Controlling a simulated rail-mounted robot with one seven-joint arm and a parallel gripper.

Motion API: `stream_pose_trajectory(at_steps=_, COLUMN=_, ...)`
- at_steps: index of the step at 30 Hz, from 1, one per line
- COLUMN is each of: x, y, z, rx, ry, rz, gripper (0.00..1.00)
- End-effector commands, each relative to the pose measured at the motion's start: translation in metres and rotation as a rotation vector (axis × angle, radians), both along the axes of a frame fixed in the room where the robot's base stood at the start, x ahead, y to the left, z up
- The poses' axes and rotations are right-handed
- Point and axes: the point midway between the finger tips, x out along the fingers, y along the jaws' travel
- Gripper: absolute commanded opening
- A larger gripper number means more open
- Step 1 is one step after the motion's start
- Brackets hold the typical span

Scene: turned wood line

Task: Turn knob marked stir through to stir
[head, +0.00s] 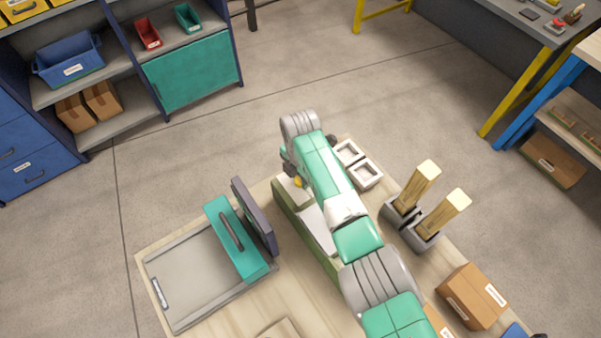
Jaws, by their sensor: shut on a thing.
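My green and grey arm reaches across the bench and hides much of what lies beneath it. My gripper (291,174) shows only in part, as a small dark shape at the left of the arm's far end. It is down at the far end of a low olive-green unit with a pale top (317,229). A small yellow piece (297,181), which looks like the knob, sits right at the jaws, and they are shut on it. Its marking, its pointer and the stir position cannot be made out.
A teal block with a handle (233,232) and a dark upright panel (254,216) stand left of the unit. Two pale square trays (366,174) lie right of my arm. Wooden blocks stand in grey holders (424,236); a cardboard box (473,296) is nearer.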

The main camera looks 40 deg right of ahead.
Motion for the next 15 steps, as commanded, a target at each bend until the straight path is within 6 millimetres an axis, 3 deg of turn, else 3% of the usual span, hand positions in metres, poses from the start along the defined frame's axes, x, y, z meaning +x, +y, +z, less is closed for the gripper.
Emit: stream_pose_trajectory(at_steps=15, x=0.0007, y=0.0004, z=0.0020, rx=0.001, ry=0.000, rz=-0.488, gripper=0.09)
